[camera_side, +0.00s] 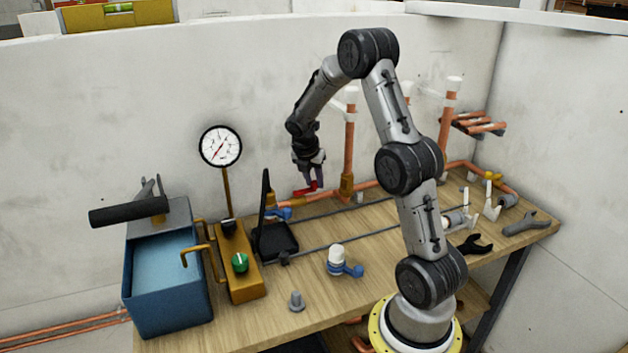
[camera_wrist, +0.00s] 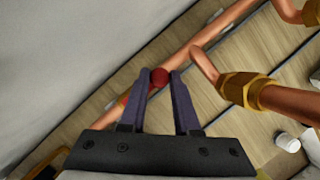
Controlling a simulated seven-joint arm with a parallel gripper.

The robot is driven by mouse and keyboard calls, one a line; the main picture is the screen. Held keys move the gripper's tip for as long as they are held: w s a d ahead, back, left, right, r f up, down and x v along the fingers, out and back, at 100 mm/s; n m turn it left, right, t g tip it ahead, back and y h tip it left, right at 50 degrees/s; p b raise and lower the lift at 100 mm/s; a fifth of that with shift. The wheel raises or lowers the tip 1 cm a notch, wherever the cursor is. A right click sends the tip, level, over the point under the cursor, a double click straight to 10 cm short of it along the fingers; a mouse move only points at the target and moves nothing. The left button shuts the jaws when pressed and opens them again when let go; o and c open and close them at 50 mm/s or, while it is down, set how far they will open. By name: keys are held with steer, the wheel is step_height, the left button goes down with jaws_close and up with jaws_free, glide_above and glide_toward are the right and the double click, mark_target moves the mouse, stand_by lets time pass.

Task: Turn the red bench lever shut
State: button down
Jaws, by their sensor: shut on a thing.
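The red lever (camera_side: 308,189) sits on the copper pipework at the back of the wooden bench. My gripper (camera_side: 313,178) points down over it, with its fingers at the lever. In the wrist view the red lever (camera_wrist: 159,77) shows between the fingertips of my gripper (camera_wrist: 160,80), and a further red part shows just left of the left finger. My gripper is shut on the lever. The lever's pivot and its exact angle to the pipe are hidden by the fingers.
A copper riser (camera_side: 349,150) with a brass fitting stands just right of my gripper. A black stand (camera_side: 275,238), a pressure gauge (camera_side: 220,146) and a blue tank (camera_side: 168,290) are at the left. A blue-handled white valve (camera_side: 340,260) stands at the front of the bench.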

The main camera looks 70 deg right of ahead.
steer(key=shift+a, duration=0.1)
steer(key=a+m+g+y, duration=0.4)
steer(key=a+m, duration=0.2)
steer(key=m, duration=1.2)
steer(key=shift+w+a, duration=0.35)
steer(key=shift+a, duration=0.05)
stand_by(0.5)
steer(key=c, duration=0.6)
jaws_free()
steer(key=shift+c, duration=0.2)
